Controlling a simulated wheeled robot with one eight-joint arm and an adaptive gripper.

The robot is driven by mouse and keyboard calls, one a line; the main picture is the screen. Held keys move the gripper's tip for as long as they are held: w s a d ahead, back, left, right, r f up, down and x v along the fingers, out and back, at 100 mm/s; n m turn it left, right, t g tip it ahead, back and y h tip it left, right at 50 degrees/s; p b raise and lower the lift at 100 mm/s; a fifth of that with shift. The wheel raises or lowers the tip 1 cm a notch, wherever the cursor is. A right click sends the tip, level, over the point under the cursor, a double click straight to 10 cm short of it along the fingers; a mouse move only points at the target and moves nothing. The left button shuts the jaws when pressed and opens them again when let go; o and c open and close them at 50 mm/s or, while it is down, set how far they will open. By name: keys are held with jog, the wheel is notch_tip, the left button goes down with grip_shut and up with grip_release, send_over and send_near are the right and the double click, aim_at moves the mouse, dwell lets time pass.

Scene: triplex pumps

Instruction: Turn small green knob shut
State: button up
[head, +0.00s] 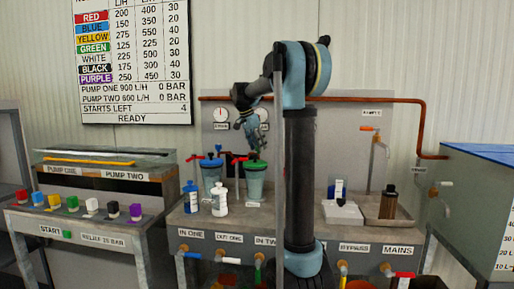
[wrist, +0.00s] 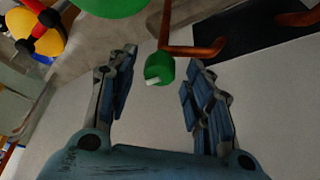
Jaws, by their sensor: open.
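In the wrist view a small green knob (wrist: 158,69) with a white mark sits at the end of a copper pipe. It lies between the fingertips of my gripper (wrist: 163,57), with gaps to both fingers, nearer the right one. My gripper is open and not touching the knob. In the head view my gripper (head: 251,126) is raised near the back panel, above a green-lidded cup (head: 255,180). I cannot make out the small knob clearly in the head view.
A large green round thing (wrist: 112,5) is close beyond the fingers in the wrist view, with a red and yellow part (wrist: 45,30) to its left. A blue-lidded cup (head: 211,175) and white bottle (head: 220,202) stand on the bench. A copper pipe (head: 365,99) runs along the panel.

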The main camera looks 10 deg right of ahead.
jog(key=shift+f, duration=0.1)
jog(key=c, duration=1)
jog(key=shift+n, duration=0.3)
jog(key=n+t+y, duration=0.1)
jog(key=n, duration=0.2)
jog(key=shift+d+n, duration=0.15)
jog(key=shift+n, duration=0.15)
jog(key=n, duration=0.2)
jog(key=n+t+y, duration=0.1)
jog(key=n, duration=0.1)
jog(key=shift+s+d+n+y, duration=0.1)
jog(key=shift+n+y, duration=0.2)
jog(key=n, duration=0.2)
jog(key=n+y, duration=0.1)
jog(key=n, duration=0.1)
jog(key=shift+d+t+y, duration=0.15)
jog(key=shift+t+y, duration=0.15)
jog(key=shift+n+y, duration=0.9)
jog(key=shift+n, duration=1.6)
jog(key=shift+d+g, duration=0.1)
jog(key=shift+g, duration=0.3)
